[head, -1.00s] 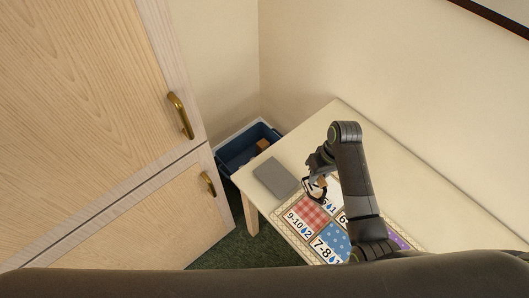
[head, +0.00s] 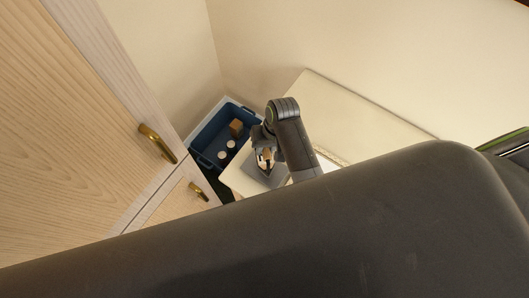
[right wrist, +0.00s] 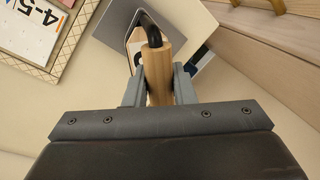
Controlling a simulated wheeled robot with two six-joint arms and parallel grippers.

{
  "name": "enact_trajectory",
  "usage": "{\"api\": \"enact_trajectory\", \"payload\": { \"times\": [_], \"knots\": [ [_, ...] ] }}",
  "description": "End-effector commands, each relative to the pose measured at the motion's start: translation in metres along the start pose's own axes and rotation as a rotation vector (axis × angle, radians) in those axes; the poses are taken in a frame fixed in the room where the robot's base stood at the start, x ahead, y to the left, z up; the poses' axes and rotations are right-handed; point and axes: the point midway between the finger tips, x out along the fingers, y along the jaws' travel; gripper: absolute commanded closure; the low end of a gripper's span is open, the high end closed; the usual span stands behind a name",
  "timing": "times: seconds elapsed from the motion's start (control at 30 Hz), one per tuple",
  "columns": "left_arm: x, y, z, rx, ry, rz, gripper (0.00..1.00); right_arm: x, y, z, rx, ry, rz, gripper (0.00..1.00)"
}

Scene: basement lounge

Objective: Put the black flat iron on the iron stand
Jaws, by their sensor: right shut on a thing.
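My right gripper (head: 266,150) is shut on the wooden handle of the black flat iron. In the right wrist view the fingers (right wrist: 158,88) grip the handle (right wrist: 157,68) from both sides, with its black curved bracket (right wrist: 149,29) beyond them. The iron's body is mostly hidden. A flat grey slab, apparently the iron stand (head: 272,180), lies on the cream table beneath and around the gripper. It also shows in the right wrist view (right wrist: 192,18). I cannot tell whether the iron touches it. My left gripper is not in view.
A blue bin (head: 209,134) with a brown block and two pale round things stands beyond the table's left end. A wooden cabinet (head: 75,130) is at left. The cream table top (head: 335,105) behind the arm is clear.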

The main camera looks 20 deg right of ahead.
Motion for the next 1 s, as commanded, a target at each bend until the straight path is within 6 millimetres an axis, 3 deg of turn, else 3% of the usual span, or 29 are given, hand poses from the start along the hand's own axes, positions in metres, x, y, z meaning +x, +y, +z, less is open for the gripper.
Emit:
{"api": "enact_trajectory", "payload": {
  "times": [0.5, 0.9, 0.93, 1.0],
  "knots": [
    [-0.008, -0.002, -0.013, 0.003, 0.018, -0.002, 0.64, 0.042, 0.009, -0.002, -0.002, 0.003, -0.002, 1.00],
    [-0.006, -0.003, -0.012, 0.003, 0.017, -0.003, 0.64, 0.047, 0.009, -0.002, -0.002, 0.004, -0.002, 1.00],
    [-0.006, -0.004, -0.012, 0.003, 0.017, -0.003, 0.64, 0.048, 0.010, -0.001, -0.002, 0.002, -0.001, 0.75],
    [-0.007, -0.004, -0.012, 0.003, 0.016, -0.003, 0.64, 0.048, 0.010, -0.001, -0.002, 0.002, -0.001, 0.66]
  ]
}}
